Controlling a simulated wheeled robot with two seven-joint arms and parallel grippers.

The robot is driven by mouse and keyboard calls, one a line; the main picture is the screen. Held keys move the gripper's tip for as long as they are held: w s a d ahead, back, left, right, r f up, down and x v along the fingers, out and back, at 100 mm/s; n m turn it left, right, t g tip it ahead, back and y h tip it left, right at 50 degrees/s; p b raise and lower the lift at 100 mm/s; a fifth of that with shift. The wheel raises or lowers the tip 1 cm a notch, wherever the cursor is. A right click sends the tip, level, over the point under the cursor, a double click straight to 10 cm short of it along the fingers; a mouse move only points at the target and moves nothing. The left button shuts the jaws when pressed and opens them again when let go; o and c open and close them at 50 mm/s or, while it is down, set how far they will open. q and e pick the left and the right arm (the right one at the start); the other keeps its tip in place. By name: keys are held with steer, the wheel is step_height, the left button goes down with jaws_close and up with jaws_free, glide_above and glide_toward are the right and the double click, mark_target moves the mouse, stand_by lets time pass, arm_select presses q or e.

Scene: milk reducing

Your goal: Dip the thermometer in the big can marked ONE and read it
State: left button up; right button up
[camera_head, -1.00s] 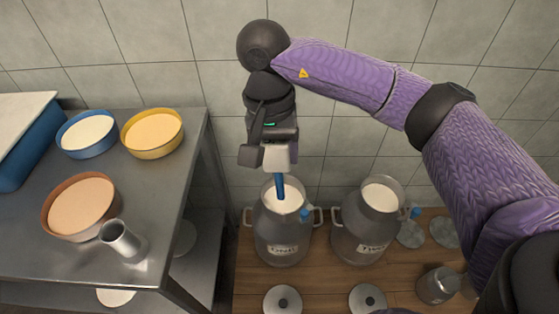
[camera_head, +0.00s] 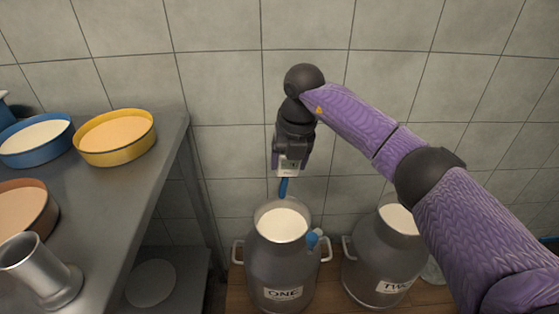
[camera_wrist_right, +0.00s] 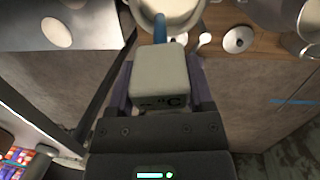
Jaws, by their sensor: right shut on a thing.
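The big can marked ONE (camera_head: 283,262) stands on the wooden floor, open and filled with white milk (camera_head: 282,224). My right gripper (camera_head: 287,172) is above the can and shut on the thermometer, a pale box with a blue probe (camera_head: 283,188) pointing down. The probe's tip shows at about the back rim of the can in the head view; whether it touches the milk I cannot tell. In the right wrist view the thermometer's box (camera_wrist_right: 162,80) sits between the fingers, with a display too small and upside down to read surely. My left gripper is not in view.
The can marked TWO (camera_head: 385,265) stands close to the right, also holding milk. A steel table at left carries a yellow-rimmed pan (camera_head: 115,150), a blue pan (camera_head: 38,150) and a metal cup (camera_head: 38,270). A tiled wall is behind.

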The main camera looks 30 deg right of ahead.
mark_target(291, 175)
steer(key=shift+w+d+f+m+b, duration=0.15)
steer(key=shift+f+m+b, duration=0.25)
steer(key=shift+f, duration=0.5)
step_height(291, 175, down, 5)
steer(key=b, duration=0.4)
steer(key=shift+r, duration=0.1)
arm_select(q)
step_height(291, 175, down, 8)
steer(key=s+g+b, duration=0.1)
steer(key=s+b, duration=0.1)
steer(key=b, duration=0.1)
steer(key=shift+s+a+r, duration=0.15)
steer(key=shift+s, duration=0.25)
arm_select(e)
step_height(291, 175, down, 8)
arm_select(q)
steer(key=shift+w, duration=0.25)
arm_select(e)
steer(key=shift+r, duration=0.1)
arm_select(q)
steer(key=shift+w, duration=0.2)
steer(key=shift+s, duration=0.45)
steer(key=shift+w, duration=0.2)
